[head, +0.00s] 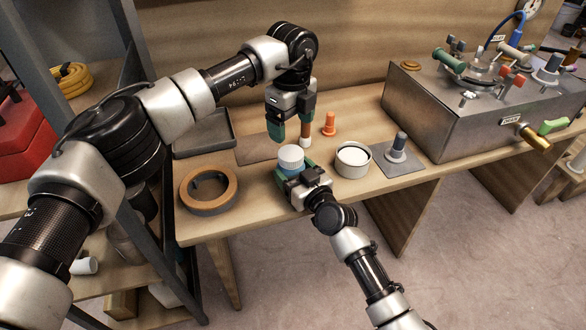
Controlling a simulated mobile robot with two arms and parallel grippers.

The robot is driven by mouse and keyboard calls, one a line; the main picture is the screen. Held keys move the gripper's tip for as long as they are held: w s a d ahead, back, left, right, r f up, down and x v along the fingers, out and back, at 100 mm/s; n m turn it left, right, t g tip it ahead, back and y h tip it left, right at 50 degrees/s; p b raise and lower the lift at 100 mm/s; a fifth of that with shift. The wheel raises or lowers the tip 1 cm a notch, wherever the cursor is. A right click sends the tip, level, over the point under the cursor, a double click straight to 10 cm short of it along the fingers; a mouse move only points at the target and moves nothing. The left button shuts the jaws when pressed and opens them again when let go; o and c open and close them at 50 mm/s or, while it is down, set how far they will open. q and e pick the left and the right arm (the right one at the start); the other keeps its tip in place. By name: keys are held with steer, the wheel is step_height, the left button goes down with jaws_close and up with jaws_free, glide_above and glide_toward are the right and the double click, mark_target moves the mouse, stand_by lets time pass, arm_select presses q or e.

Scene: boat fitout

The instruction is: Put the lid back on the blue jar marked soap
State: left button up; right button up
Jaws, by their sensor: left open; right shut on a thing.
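The blue jar (289,170) stands near the front edge of the bench, mostly hidden by my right gripper. A white ridged lid (291,154) sits on top of it; whether it is fully seated I cannot tell. Any soap marking is not visible. My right gripper (295,174) is shut on the jar from the front. My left gripper (291,134) is open, pointing down, above and slightly behind the lid, with nothing seen between its fingers.
A brown tape ring (186,196) lies left, a grey tray (206,146) behind it. A white-filled round tin (353,160) and a grey peg on a plate (397,147) stand right. An orange cone (329,124) is behind. A metal box (450,115) fills the right end.

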mark_target(291, 152)
arm_select(q)
steer(key=shift+a+m, duration=0.1)
steer(key=shift+m, duration=0.7)
steer(key=shift+f, duration=0.1)
steer(key=shift+f, duration=3.95)
